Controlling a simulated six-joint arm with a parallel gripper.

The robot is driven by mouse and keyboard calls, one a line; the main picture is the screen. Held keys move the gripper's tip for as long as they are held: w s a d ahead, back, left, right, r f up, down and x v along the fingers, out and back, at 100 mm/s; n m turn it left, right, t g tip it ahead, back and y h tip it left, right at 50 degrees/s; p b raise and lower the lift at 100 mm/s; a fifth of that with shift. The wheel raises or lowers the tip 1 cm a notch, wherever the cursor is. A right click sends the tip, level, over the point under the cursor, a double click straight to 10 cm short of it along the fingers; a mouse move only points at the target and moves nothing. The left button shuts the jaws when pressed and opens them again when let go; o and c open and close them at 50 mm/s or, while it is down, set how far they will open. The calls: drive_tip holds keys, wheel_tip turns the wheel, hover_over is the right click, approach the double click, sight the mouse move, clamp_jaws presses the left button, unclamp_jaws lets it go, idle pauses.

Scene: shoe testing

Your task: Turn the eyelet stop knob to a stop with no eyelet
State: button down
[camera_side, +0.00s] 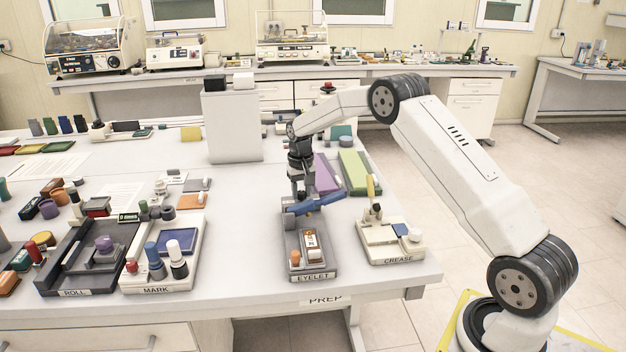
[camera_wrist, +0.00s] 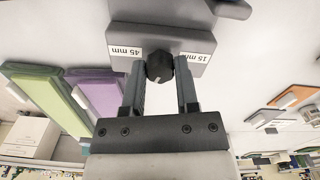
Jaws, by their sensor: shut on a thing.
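The grey eyelet station (camera_side: 312,262), labelled EYELET, stands at the front of the table in the side view, with a blue lever (camera_side: 318,205) across its back part. My gripper (camera_wrist: 160,64) is shut on the dark faceted stop knob (camera_wrist: 160,68) at the station's rear, one finger on each side. In the wrist view a white label reading 45 mm (camera_wrist: 126,51) lies left of the knob, upside down, and a 15 mm label (camera_wrist: 203,58) lies right of it. A faint pale mark shows on the knob's lower side. The knob is hidden in the side view.
The crease station (camera_side: 390,243) stands close on the right and the mark station (camera_side: 165,255) on the left. Purple (camera_side: 326,173) and green (camera_side: 354,172) slabs lie behind. A tall grey box (camera_side: 232,125) stands further back left.

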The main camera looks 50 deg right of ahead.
sight(301, 192)
drive_tip(key=m, duration=1.4)
drive_tip(key=shift+w, duration=0.1)
idle(0.4)
drive_tip(key=shift+c, duration=1.8)
unclamp_jaws()
drive_tip(key=shift+r, duration=0.15)
drive_tip(key=shift+r, duration=3.8)
